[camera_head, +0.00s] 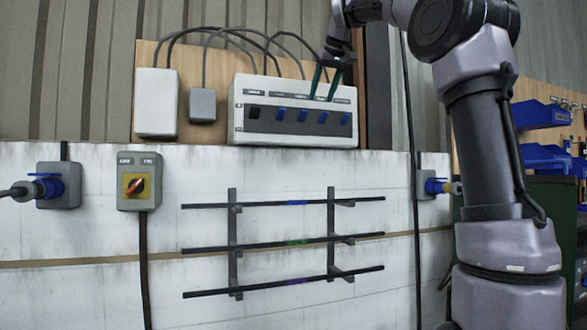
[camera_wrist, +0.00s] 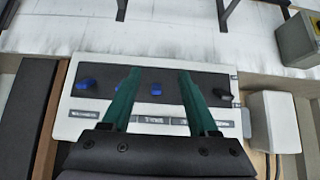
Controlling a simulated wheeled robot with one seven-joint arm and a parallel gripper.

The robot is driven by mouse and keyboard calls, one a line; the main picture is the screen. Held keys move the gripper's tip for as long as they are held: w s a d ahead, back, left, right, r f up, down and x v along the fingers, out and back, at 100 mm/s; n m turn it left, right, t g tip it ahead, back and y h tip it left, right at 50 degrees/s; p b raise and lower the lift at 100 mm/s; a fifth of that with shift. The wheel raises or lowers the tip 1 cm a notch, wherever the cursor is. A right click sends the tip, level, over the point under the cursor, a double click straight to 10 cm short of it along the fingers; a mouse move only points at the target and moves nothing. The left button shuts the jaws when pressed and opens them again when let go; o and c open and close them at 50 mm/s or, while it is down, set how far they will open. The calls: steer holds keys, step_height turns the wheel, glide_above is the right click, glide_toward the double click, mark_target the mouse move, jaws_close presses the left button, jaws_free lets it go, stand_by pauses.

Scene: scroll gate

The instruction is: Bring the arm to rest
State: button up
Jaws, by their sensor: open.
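My gripper (camera_head: 324,95) is open and empty, pointing down in front of the right half of a white switch panel (camera_head: 240,130). Its green fingers stand apart in the wrist view (camera_wrist: 158,74), over the panel (camera_wrist: 66,128), and nothing is between them except the view of a blue switch (camera_wrist: 155,89). In the head view the panel has a row of switches, several of them blue (camera_head: 280,114) and a dark one at the left. I cannot tell whether the fingers touch the panel. My arm reaches in from the right.
A white box (camera_head: 156,103) and a small grey box (camera_head: 202,105) are left of the panel, with cables above. Below are a red-and-yellow rotary switch (camera_head: 137,186) and a rack with three dark rods (camera_head: 283,242). Blue bins (camera_head: 541,115) are at the right.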

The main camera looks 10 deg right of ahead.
steer(key=s+d+f+m, duration=0.1)
steer(key=s+f+m, duration=0.2)
steer(key=s+f, duration=1.1)
steer(key=s+d+f+m+g, duration=0.1)
steer(key=s+d+f+m, duration=0.1)
steer(key=s+f, duration=1.2)
step_height(320, 180, down, 6)
steer(key=shift+s+r+m, duration=0.1)
steer(key=shift+s+m, duration=0.25)
steer(key=shift+m, duration=0.35)
steer(key=shift+d, duration=0.1)
